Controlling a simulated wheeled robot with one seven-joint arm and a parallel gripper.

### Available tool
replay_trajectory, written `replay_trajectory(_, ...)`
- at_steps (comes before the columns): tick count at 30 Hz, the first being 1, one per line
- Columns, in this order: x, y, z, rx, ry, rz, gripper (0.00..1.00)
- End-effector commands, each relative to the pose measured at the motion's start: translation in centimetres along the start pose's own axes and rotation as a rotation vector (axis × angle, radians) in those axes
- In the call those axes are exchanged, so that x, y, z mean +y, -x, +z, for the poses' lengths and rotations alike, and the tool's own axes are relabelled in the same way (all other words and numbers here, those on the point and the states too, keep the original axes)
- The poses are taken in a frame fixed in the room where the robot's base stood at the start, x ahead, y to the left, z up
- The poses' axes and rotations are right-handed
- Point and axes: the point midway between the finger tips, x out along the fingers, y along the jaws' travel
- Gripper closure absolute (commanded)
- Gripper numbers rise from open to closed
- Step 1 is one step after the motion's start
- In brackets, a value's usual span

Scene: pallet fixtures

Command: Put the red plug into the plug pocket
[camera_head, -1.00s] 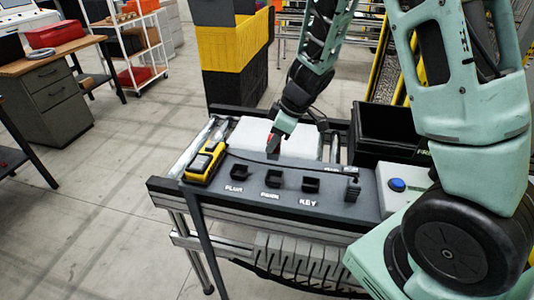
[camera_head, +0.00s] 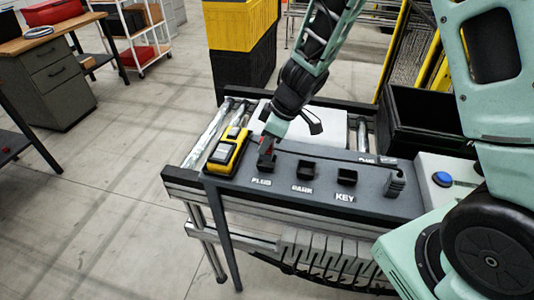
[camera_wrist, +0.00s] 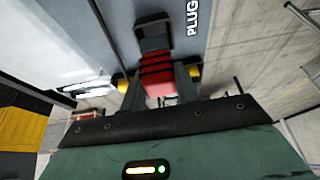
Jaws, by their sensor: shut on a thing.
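My gripper (camera_head: 270,136) is shut on the red plug (camera_head: 266,146), just above and behind the plug pocket (camera_head: 266,163) in the head view. In the wrist view, the fingers of my gripper (camera_wrist: 158,84) flank the ribbed red plug (camera_wrist: 157,70). The dark plug pocket (camera_wrist: 153,35) lies directly beyond the plug's far end, beside the PLUG lettering (camera_wrist: 193,18). The plug overlaps the pocket's edge in the picture. I cannot tell whether its tip touches the pocket or has entered it.
Two more dark pockets (camera_head: 303,169) (camera_head: 347,177) stand right of the plug pocket on the grey fixture board (camera_head: 285,187). A yellow-black handheld device (camera_head: 226,152) lies close on the left. A black bin (camera_head: 425,125) and a blue button (camera_head: 442,179) are to the right.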

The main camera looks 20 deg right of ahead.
Motion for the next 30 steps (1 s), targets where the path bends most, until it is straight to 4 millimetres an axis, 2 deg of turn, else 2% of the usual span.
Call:
replay_trajectory(1,0.0,-1.1,0.6,-0.001,-0.004,-0.002,0.93)
replay_trajectory(3,0.0,-2.1,1.0,-0.001,-0.004,-0.002,0.93)
replay_trajectory(6,0.0,-3.0,1.3,-0.001,-0.002,0.0,0.93)
replay_trajectory(19,0.0,-3.3,1.4,-0.001,-0.001,-0.001,0.93)
replay_trajectory(20,0.0,-3.2,1.4,-0.001,0.0,0.0,0.61)
replay_trajectory(21,0.0,-3.2,1.4,-0.001,0.0,0.0,0.5)
replay_trajectory(22,0.0,-3.2,1.4,-0.001,0.0,0.0,0.48)
replay_trajectory(30,0.0,-3.1,1.3,-0.001,-0.001,0.0,0.48)
